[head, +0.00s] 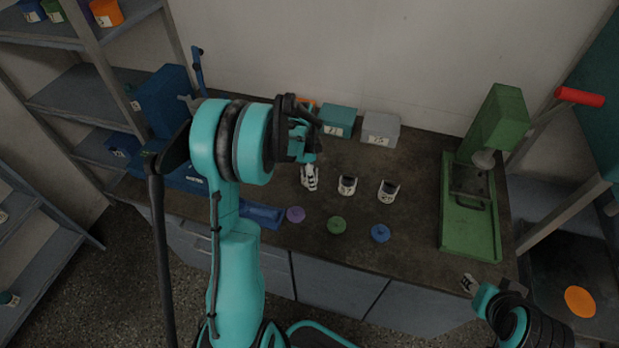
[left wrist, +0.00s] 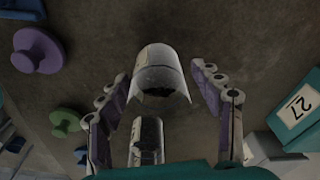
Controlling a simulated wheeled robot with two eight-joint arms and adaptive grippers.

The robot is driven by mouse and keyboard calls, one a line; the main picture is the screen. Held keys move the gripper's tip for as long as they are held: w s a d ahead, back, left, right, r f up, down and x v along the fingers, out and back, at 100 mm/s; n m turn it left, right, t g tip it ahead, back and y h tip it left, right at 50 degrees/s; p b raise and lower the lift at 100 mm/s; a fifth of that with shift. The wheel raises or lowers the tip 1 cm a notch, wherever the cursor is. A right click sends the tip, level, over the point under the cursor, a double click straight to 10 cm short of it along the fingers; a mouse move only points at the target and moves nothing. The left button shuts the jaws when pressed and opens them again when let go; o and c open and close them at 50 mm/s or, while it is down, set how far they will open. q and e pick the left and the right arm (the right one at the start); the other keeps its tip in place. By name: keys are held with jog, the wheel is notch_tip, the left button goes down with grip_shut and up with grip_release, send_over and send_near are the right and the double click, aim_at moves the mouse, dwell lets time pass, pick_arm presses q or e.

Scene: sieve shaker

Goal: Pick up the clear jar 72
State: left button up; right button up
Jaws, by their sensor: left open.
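In the left wrist view, a clear jar (left wrist: 160,72) stands between the fingertips of my left gripper (left wrist: 165,78), with gaps on both sides. Its pale label is at the edge and I cannot read a number. A second clear jar (left wrist: 147,132) shows below it. My right gripper (head: 468,283) is empty near the counter's front right corner.
Purple (head: 296,214), green (head: 337,225) and blue (head: 380,233) lids lie in front of the jars. A teal box (head: 338,118) and a grey box (head: 380,128) stand behind. A green press (head: 470,220) is at right.

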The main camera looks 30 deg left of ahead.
pick_arm(q)
jog(key=shift+r, duration=0.1)
jog(key=c, duration=1.5)
jog(key=shift+r, duration=0.1)
